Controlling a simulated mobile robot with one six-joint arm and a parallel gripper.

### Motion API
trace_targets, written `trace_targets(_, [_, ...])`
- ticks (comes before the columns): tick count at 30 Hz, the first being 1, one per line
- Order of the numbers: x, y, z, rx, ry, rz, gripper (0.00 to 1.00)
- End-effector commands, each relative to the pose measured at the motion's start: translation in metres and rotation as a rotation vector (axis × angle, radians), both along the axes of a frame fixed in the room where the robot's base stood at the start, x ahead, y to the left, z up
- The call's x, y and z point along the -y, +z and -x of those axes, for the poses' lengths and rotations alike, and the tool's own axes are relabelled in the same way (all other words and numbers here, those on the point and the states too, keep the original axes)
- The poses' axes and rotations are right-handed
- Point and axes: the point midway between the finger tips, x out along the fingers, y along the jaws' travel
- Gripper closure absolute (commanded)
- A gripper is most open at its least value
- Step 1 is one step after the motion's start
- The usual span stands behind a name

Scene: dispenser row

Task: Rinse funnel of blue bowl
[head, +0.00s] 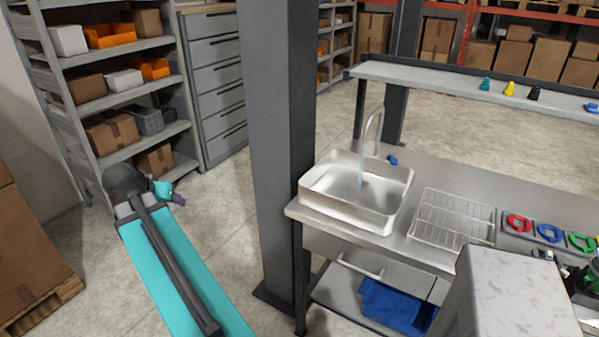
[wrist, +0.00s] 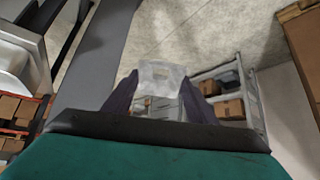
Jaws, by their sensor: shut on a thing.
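My gripper (wrist: 160,93) shows in the wrist view with its two dark fingers on either side of a pale, see-through funnel (wrist: 162,76). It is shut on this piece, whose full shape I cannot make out. The steel sink (head: 345,212) stands at the counter's left end. A thin stream of water falls from its curved tap (head: 374,125). A blue ring (head: 549,232) lies on the counter at right; I cannot identify a blue bowl.
A dark column (head: 280,140) stands between my arm and the sink. A wire rack (head: 452,217) is right of the sink. A raised shelf (head: 430,80) with small coloured pieces runs behind the counter. Loaded shelving (head: 88,56) stands at left. Floor between is clear.

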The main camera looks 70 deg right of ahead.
Motion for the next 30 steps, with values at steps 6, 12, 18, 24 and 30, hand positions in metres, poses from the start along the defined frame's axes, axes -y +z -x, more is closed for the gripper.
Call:
trace_targets(6, [0.068, 0.000, 0.056, 0.015, -0.249, 0.067, 0.72])
trace_targets(12, [0.121, 0.003, 0.113, 0.016, -0.472, 0.132, 0.72])
trace_targets(18, [0.168, 0.007, 0.176, 0.002, -0.690, 0.201, 0.72])
trace_targets(24, [0.206, 0.013, 0.243, -0.024, -0.895, 0.268, 0.72])
trace_targets(30, [0.235, 0.020, 0.311, -0.060, -1.081, 0.330, 0.72])
